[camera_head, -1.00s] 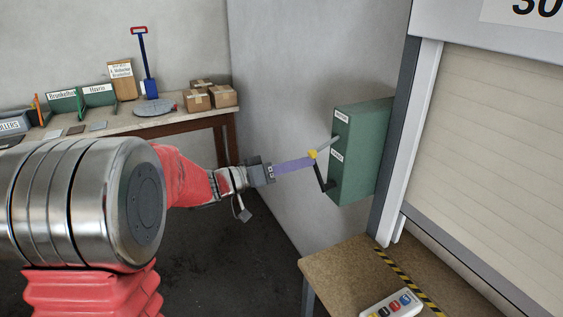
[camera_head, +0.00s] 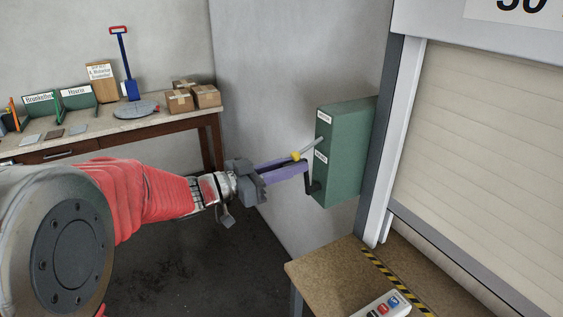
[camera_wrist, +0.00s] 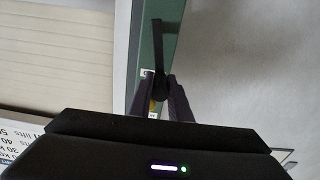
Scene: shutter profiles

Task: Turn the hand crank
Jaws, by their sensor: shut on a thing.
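The green crank box (camera_head: 345,150) is mounted by the shutter's left guide rail. Its black crank arm (camera_head: 308,179) points up and slightly left from the pivot. My gripper (camera_head: 302,162), with purple fingers, is shut at the free end of the crank arm; the grip itself is mostly hidden. In the wrist view the gripper (camera_wrist: 160,82) has its fingers either side of the crank arm's end (camera_wrist: 158,52), with yellow beside the left finger.
A small table (camera_head: 332,268) with a hazard-striped edge and a push-button box (camera_head: 381,305) stands below the crank box. The roller shutter (camera_head: 480,140) is at right. A workbench (camera_head: 140,125) with cartons (camera_head: 206,96) stands at back left.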

